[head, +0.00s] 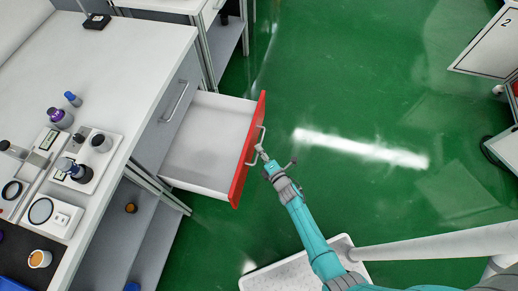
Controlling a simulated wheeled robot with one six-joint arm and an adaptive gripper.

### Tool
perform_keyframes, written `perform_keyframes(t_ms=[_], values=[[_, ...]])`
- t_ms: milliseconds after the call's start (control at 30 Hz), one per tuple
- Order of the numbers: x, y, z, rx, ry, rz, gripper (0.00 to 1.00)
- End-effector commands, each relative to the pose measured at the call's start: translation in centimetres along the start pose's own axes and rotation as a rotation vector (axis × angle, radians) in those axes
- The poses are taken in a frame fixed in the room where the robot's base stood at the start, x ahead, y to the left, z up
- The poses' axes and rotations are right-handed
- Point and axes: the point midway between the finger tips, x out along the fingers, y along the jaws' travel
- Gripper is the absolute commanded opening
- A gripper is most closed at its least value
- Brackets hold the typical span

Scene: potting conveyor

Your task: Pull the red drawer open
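The red drawer (239,163) is pulled well out from the white bench, in the middle of the head view. Its front is red, and its pale inside shows empty. A light metal handle (262,134) is on the outer face of the red front. My gripper (262,152) is at the handle's lower part, with the arm reaching up from the lower right. The fingertips are very small here, and I cannot tell whether they are closed around the handle or only touching it.
The white bench (130,45) at left carries bottles, jars and small devices. A grey drawer (180,98) beside the red one is shut. Open shelves (135,225) lie below. The green floor (345,90) right of the drawer is clear. A white cabinet (490,45) stands at upper right.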

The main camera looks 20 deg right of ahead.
Motion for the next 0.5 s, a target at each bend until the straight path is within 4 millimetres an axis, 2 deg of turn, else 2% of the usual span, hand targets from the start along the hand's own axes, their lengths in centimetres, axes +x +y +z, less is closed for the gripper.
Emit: perform_keyframes(t_ms=[300, 500], values=[[-6.1, -0.1, 0.1, 0.001, -0.003, -0.002, 0.37], [-8.9, -0.1, 0.1, 0.000, -0.003, -0.002, 0.37]])
